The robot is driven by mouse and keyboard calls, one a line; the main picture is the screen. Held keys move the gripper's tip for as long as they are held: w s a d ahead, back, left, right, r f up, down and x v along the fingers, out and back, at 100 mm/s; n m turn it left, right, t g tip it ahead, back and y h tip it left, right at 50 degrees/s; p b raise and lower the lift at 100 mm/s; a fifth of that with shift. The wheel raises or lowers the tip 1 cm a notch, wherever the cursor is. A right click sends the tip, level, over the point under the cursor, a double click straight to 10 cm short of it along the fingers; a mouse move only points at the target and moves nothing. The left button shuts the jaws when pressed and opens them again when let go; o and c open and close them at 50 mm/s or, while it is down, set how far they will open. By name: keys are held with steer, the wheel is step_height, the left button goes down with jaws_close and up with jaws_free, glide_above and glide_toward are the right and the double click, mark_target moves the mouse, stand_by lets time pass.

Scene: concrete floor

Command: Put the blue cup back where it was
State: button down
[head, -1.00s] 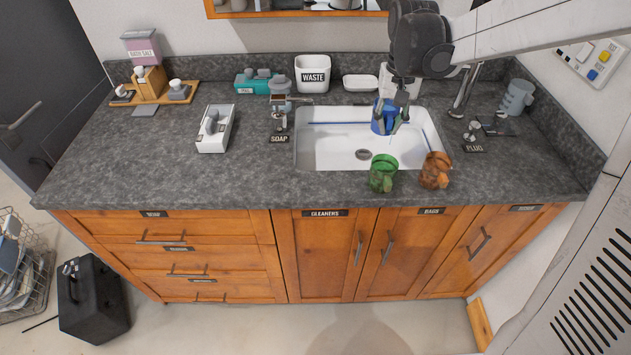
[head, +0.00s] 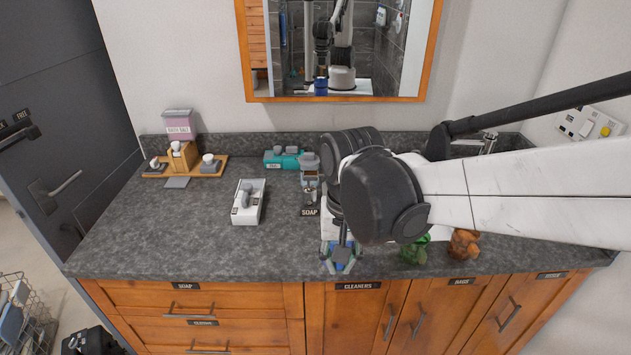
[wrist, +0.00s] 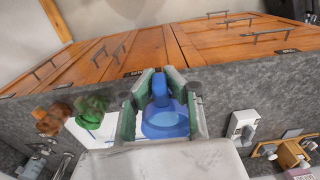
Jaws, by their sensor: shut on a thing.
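The blue cup (wrist: 165,121) is held between the two fingers of my gripper (wrist: 162,92) in the wrist view. In the head view my gripper (head: 341,256) points down near the counter's front edge, and only bits of blue show between its fingers. I cannot tell how far the cup is above the counter. My arm hides most of the sink behind it. A green cup (head: 414,251) and an orange-brown cup (head: 463,245) stand to the right of my gripper, near the front edge, partly hidden by my arm.
A soap dispenser (head: 310,178) stands behind the SOAP label. A white box (head: 248,202) lies left of it, with a teal item (head: 284,159) behind. A wooden tray (head: 213,168) sits at back left. The front-left countertop (head: 160,235) is clear.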

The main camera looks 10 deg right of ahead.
steer(key=shift+w+d+f, duration=1.35)
steer(key=shift+f, duration=0.45)
steer(key=shift+w+d+f, duration=1.3)
steer(key=shift+d+f, duration=0.1)
steer(key=shift+f, duration=0.45)
steer(key=shift+w+d+f, duration=1.35)
steer(key=shift+f, duration=0.45)
steer(key=shift+f+b, duration=0.15)
steer(key=shift+b, duration=0.15)
steer(key=c, duration=1.8)
jaws_free()
step_height(320, 180, up, 12)
steer(key=r+p, duration=0.1)
steer(key=shift+s+d+r+n+t, duration=0.1)
steer(key=shift+s+r+n+t, duration=0.15)
steer(key=shift+s+r+t, duration=1.35)
steer(key=shift+s+d+r+n+t, duration=0.15)
steer(key=shift+s+t, duration=0.5)
steer(key=shift+s, duration=2.1)
steer(key=shift+s+d+r+n+t, duration=0.1)
steer(key=shift+s+r+n+t, duration=0.2)
steer(key=shift+s+r+t, duration=1.3)
steer(key=shift+s+f+g, duration=0.45)
steer(key=shift+s+f, duration=0.1)
steer(key=shift+f, duration=0.2)
